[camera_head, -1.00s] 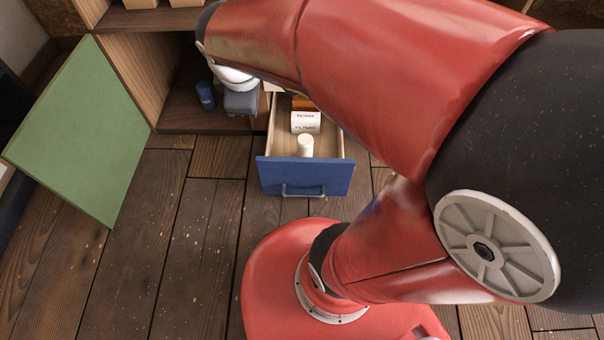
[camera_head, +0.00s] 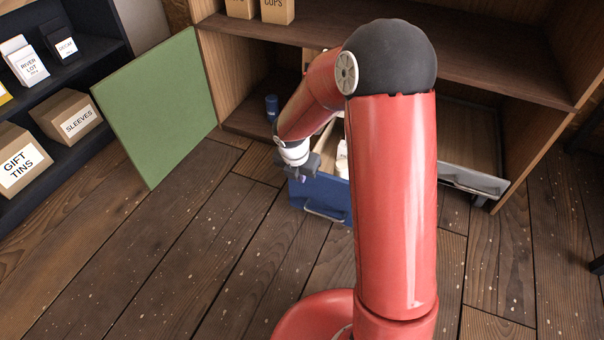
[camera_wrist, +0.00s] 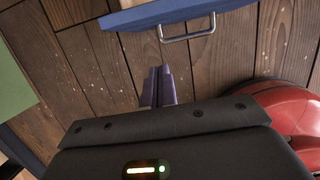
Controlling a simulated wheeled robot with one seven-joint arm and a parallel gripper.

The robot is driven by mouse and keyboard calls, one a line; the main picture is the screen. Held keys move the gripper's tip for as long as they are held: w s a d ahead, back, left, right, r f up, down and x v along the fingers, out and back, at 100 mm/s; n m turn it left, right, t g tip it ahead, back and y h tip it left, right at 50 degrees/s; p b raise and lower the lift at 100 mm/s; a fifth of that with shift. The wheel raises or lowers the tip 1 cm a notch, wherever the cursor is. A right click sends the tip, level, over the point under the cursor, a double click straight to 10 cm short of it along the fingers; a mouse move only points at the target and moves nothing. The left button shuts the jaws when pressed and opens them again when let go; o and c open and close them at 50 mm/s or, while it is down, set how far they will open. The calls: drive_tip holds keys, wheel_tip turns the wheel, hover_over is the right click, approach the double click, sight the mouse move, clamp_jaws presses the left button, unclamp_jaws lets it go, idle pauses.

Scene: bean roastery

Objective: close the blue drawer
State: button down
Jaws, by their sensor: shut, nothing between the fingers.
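The blue drawer (camera_head: 335,200) is pulled out of the low wooden cabinet, with its grey bar handle (camera_head: 323,215) on the front. My arm hides much of its inside; a white item shows within. In the wrist view the blue front (camera_wrist: 175,14) and its handle (camera_wrist: 188,33) cross the top. My gripper (camera_head: 303,176) is at the left end of the drawer front in the head view. Its fingers (camera_wrist: 161,72) are together and empty, pointing toward the drawer front, just below and left of the handle in the wrist view, with no contact visible.
A green door panel (camera_head: 158,108) stands open on the left. A second drawer with a grey front (camera_head: 474,181) is out at the right. A blue cylinder (camera_head: 272,108) stands inside the cabinet. A dark shelf with boxes (camera_head: 72,118) is far left. The wooden floor in front is clear.

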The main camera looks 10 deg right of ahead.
drive_tip(key=w+d+f+b, duration=0.1)
drive_tip(key=w+d+f, duration=0.2)
drive_tip(key=w+f, duration=0.1)
drive_tip(key=shift+w+f+b, duration=0.15)
drive_tip(key=shift+f+b, duration=0.2)
drive_tip(key=shift+f, duration=0.3)
drive_tip(key=shift+d, duration=0.15)
